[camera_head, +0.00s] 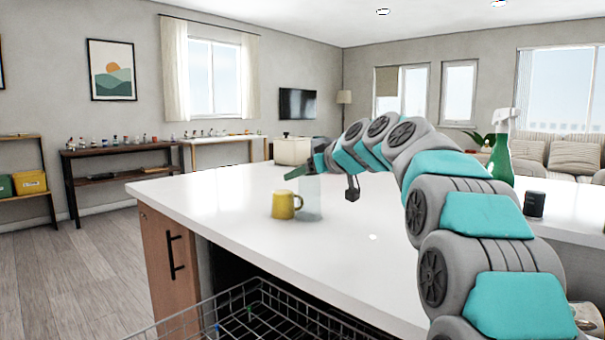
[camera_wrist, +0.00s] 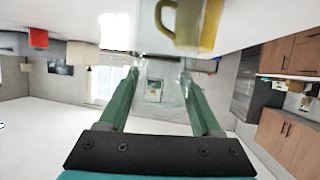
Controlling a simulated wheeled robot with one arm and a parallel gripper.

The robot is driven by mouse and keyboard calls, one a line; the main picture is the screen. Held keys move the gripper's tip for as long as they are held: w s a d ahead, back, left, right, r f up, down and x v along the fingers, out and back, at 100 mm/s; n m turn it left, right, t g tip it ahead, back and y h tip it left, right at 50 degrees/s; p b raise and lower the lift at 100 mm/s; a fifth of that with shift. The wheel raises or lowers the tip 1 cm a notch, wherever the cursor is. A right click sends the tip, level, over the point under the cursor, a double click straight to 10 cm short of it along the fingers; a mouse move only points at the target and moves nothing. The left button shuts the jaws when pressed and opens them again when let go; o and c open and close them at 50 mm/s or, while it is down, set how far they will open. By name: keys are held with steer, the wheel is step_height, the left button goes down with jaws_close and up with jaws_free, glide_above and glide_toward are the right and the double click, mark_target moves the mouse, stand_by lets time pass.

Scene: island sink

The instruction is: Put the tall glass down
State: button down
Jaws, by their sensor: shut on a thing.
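The tall glass (camera_head: 310,203) is clear and faint, upright over the white island counter just right of the yellow mug. My gripper (camera_head: 304,172) is shut on it near its upper part, reaching in from the right. In the wrist view, the two green fingers (camera_wrist: 160,80) stand on either side of the clear glass (camera_wrist: 155,68). The glass's base is at or very near the counter top; I cannot tell whether it touches. The yellow mug (camera_head: 282,205) stands beside it, and shows at the top of the upside-down wrist view (camera_wrist: 188,22).
The white counter (camera_head: 220,200) is clear to the left of the mug and in front of the glass. A green spray bottle (camera_head: 502,155) and a black cup (camera_head: 534,204) stand at the right. A wire basket (camera_head: 262,300) is below the counter's front edge.

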steer(key=shift+f, duration=0.1)
steer(key=shift+c, duration=0.4)
jaws_free()
steer(key=b+v, duration=0.2)
steer(key=v, duration=1)
